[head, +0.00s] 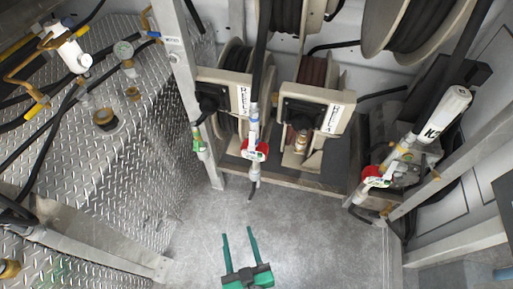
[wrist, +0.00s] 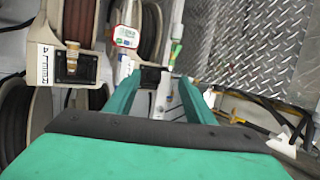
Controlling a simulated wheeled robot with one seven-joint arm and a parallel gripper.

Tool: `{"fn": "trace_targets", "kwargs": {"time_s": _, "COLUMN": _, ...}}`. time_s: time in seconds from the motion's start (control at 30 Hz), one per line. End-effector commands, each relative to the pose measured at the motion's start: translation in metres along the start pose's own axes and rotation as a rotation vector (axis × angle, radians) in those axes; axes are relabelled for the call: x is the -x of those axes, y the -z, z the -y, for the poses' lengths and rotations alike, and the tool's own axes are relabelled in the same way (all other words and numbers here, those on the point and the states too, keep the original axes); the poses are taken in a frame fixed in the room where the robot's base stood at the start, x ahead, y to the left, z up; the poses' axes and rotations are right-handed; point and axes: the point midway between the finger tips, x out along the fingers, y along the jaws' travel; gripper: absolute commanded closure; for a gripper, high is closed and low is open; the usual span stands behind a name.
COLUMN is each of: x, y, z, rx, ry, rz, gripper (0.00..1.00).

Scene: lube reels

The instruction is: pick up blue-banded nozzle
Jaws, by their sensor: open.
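A white hanging nozzle (head: 254,120) with blue marks on its upper part and a red-rimmed tag hangs in front of the reels, at the middle of the head view. My gripper (head: 237,231) is open and empty over the bare floor, in front of and below the hanging nozzle in the head view. Its green fingers (wrist: 158,80) point toward the reels. No contact with the nozzle shows.
Hose reels (head: 318,105) stand behind the nozzle. A green-marked nozzle (head: 198,140) hangs to its left, and a larger white nozzle (head: 440,115) with a red tag is at right. A diamond-plate tank (head: 135,150) fills the left. The grey floor (head: 300,225) is clear.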

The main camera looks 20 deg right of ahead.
Motion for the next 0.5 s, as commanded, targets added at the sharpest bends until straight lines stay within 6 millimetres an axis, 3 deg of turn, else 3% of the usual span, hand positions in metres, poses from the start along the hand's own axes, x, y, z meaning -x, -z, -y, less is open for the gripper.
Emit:
{"fn": "trace_targets", "kwargs": {"time_s": 0.03, "x": -0.019, "y": 0.007, "z": -0.004, "rx": 0.000, "ry": -0.012, "rz": -0.004, "gripper": 0.51}}
{"fn": "trace_targets", "kwargs": {"time_s": 0.2, "x": -0.072, "y": 0.025, "z": -0.022, "rx": -0.002, "ry": -0.054, "rz": 0.016, "gripper": 0.51}}
{"fn": "trace_targets", "kwargs": {"time_s": 0.5, "x": -0.151, "y": 0.078, "z": -0.060, "rx": -0.029, "ry": -0.134, "rz": 0.054, "gripper": 0.51}}
